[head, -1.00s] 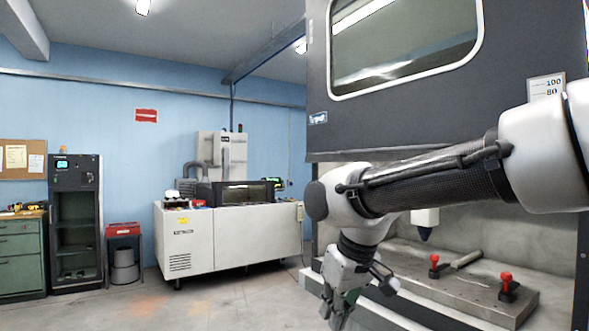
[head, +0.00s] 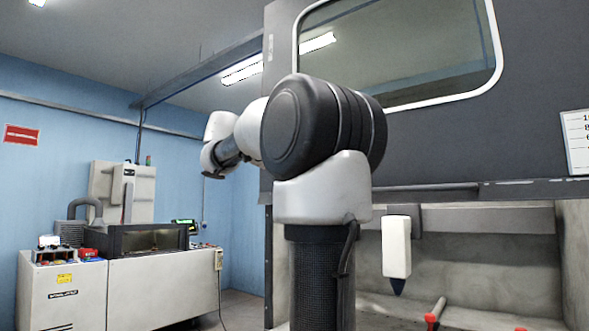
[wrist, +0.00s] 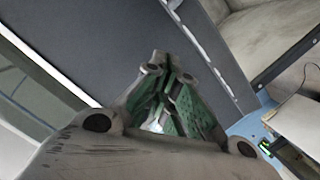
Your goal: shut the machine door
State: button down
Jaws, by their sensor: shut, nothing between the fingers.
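The machine door (head: 440,135) is a large dark grey panel with a rounded window (head: 400,50). It stands raised in the head view, with the work chamber (head: 480,260) open below its bottom edge. My arm crosses in front of the door's left part, and my gripper cannot be made out there. In the wrist view my gripper (wrist: 164,66) is shut and empty, its fingertips over the dark door face (wrist: 110,40) near the pale strip along the door's edge. I cannot tell whether the fingertips touch it.
A white machine (head: 150,285) stands at the left by the blue wall. Some floor (head: 235,310) shows between the two machines.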

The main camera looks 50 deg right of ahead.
jog(key=s+d+f, duration=0.2)
jog(key=d+f, duration=0.3)
jog(key=d, duration=0.1)
jog(key=shift+d, duration=0.4)
